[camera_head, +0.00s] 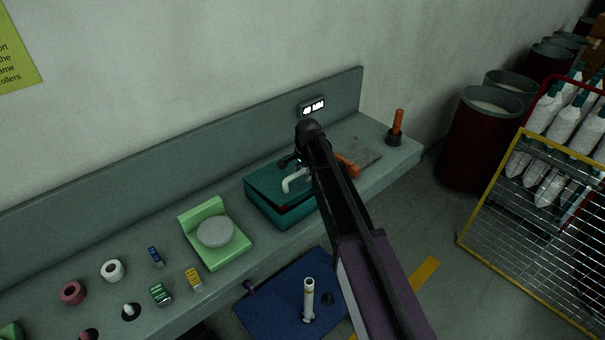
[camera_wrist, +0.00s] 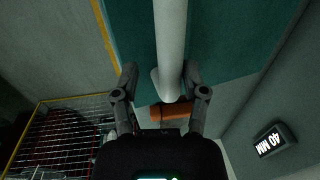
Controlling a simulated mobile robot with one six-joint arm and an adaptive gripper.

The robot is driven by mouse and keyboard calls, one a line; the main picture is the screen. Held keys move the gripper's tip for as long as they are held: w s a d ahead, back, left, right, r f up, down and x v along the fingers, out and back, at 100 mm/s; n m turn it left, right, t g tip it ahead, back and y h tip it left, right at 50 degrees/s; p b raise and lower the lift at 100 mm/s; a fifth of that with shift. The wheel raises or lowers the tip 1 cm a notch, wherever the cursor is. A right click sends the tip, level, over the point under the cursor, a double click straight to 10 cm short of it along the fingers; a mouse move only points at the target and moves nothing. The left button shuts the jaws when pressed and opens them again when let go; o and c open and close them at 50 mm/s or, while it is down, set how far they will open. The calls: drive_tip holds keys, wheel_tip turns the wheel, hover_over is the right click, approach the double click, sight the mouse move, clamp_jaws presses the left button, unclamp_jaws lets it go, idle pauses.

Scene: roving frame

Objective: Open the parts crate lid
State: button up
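The teal parts crate (camera_head: 268,207) stands on the grey bench, and its lid (camera_head: 265,183) looks shut. A white bent handle (camera_head: 292,181) rises from the lid; in the wrist view it is a pale bar (camera_wrist: 171,40) crossing the teal surface. My gripper (camera_head: 291,163) is over the lid at the handle, and my arm hides the crate's right part. In the wrist view my gripper (camera_wrist: 159,72) has its fingers apart, one on each side of the handle. The right finger looks close to the bar; a gap shows at the left finger. Contact cannot be told.
An orange-handled object (camera_head: 347,164) lies right of the crate, partly behind my arm. A green stand with a grey disc (camera_head: 215,232) is on the left. A display (camera_head: 313,107) sits behind. A wire cage (camera_head: 530,220) and dark red bins (camera_head: 482,140) stand right of the bench.

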wheel_tip(320, 180, up, 15)
drive_tip(key=p, duration=1.4)
drive_tip(key=shift+f, duration=0.15)
idle(0.9)
idle(0.4)
drive_tip(key=shift+s+d+f, duration=0.2)
drive_tip(key=shift+d+f, duration=0.05)
clamp_jaws()
drive_tip(key=s+d+f+n+g+h+b, duration=0.1)
drive_tip(key=s+d+f+n+b, duration=0.8)
drive_tip(key=s+d+f+b, duration=1.2)
drive_tip(key=s+d, duration=0.1)
drive_tip(key=s, duration=0.2)
drive_tip(key=shift+s+d, duration=0.25)
drive_tip(key=shift+d, duration=0.15)
drive_tip(key=shift+f, duration=0.1)
